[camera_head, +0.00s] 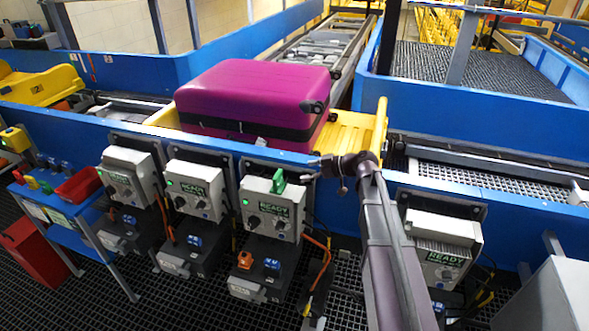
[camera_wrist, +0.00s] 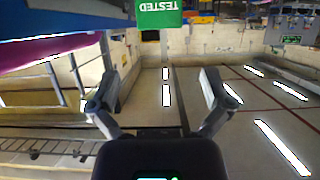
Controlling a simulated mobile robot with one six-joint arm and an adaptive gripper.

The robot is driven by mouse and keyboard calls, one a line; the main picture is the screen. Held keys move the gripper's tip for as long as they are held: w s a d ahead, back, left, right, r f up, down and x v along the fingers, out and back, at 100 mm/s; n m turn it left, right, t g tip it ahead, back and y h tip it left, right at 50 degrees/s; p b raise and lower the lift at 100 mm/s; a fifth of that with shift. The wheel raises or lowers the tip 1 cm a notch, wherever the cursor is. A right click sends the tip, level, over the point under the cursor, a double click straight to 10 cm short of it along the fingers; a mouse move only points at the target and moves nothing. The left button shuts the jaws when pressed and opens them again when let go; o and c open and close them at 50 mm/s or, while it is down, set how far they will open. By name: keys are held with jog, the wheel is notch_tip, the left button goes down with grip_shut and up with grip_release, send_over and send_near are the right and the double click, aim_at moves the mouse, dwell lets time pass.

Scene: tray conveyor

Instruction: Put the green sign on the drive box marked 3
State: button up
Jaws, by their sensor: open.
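A green sign (camera_head: 278,181) stands at the top of the third drive box from the left (camera_head: 285,212). In the wrist view a green sign reading TESTED (camera_wrist: 160,13) appears upside down at the top middle, cut off by the frame edge. My gripper (camera_head: 316,166) is just right of and above the green sign in the head view, apart from it. In the wrist view its two fingers (camera_wrist: 158,88) are spread with nothing between them. Other drive boxes are at the left (camera_head: 118,187), second from left (camera_head: 186,192) and right (camera_head: 445,262). I cannot read their numbers.
A purple suitcase (camera_head: 250,95) lies in a yellow tray (camera_head: 355,135) behind the blue conveyor wall (camera_head: 80,126). A blue cart (camera_head: 75,210) with a red bin (camera_head: 78,185) stands at the left. Orange cables hang beside the boxes. My arm covers the space between the third and right boxes.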

jog(key=shift+s+d+r, duration=0.2)
jog(key=shift+d, duration=0.35)
jog(key=s+d+f+m+g+h, duration=0.1)
jog(key=s+d+f+m+h, duration=0.2)
jog(key=s, duration=0.4)
jog(key=s+d+f+m+g+h, duration=0.2)
jog(key=s+d+f+m+h, duration=0.1)
jog(key=s+f+m+h, duration=0.1)
jog(key=s+d+f+m+g+h, duration=0.1)
jog(key=s+d+f+m+h, duration=0.2)
jog(key=s+m, duration=0.4)
jog(key=shift+s+f+g+h, duration=0.3)
jog(key=shift+s+f+h, duration=0.45)
jog(key=shift+s+h, duration=0.95)
jog(key=shift+s+y, duration=0.25)
jog(key=shift+y, duration=0.05)
